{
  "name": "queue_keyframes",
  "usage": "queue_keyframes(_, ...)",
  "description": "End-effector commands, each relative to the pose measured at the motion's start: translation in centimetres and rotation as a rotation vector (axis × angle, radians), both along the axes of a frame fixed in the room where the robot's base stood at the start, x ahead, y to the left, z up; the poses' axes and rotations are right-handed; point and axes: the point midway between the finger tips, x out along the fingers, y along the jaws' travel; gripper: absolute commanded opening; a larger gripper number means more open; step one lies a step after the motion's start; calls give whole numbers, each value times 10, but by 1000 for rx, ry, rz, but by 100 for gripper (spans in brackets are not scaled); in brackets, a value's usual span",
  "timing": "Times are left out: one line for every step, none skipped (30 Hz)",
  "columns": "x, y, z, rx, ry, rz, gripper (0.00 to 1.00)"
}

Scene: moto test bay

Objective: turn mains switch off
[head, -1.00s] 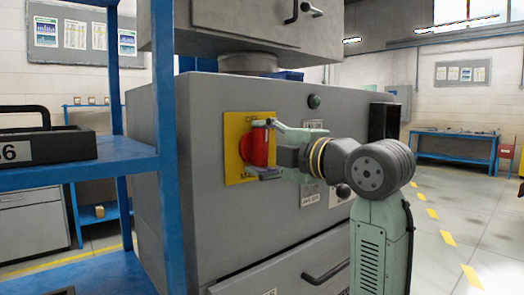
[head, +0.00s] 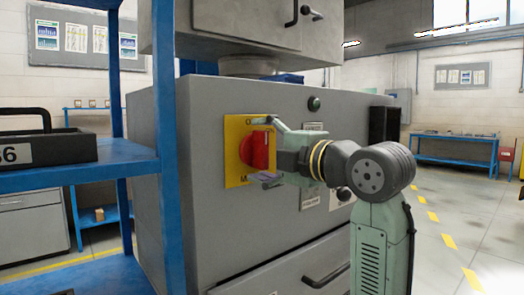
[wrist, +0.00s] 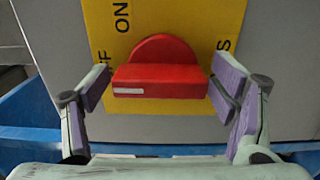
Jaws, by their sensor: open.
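The mains switch is a red rotary knob (head: 257,151) on a yellow plate (head: 236,178), fixed to the front of a grey cabinet. In the wrist view the knob (wrist: 160,82) has its bar lying level across the picture, with a white mark at the bar's left end. That mark faces partly hidden lettering ending in "F"; "ON" is printed higher up on the plate (wrist: 180,20). My gripper (head: 264,152) is open around the bar. In the wrist view its purple-padded fingers (wrist: 160,88) stand off both ends, with a gap on each side.
A blue shelf rack (head: 80,175) with a black tray stands close on the left. The floor (head: 445,225) on the right is open.

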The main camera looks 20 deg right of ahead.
Motion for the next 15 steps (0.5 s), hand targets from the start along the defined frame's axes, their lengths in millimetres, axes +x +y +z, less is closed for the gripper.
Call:
queue_keyframes(0,0,0,1,0,0,82)
queue_keyframes(0,0,0,1,0,0,82)
queue_keyframes(0,0,0,1,0,0,82)
queue_keyframes(0,0,0,1,0,0,82)
queue_keyframes(0,0,0,1,0,0,82)
queue_keyframes(0,0,0,1,0,0,82)
queue_keyframes(0,0,0,1,0,0,82)
queue_keyframes(0,0,0,1,0,0,82)
queue_keyframes(-1,-1,0,1,0,0,82)
queue_keyframes(-2,-1,0,2,0,-1,82)
queue_keyframes(-3,-2,0,1,-1,-1,82)
queue_keyframes(-6,-3,0,2,-2,-1,82)
queue_keyframes(-10,-4,1,2,-2,-1,82)
queue_keyframes(-14,-6,1,2,-2,-1,82)
queue_keyframes(-20,-8,0,1,-1,-2,82)
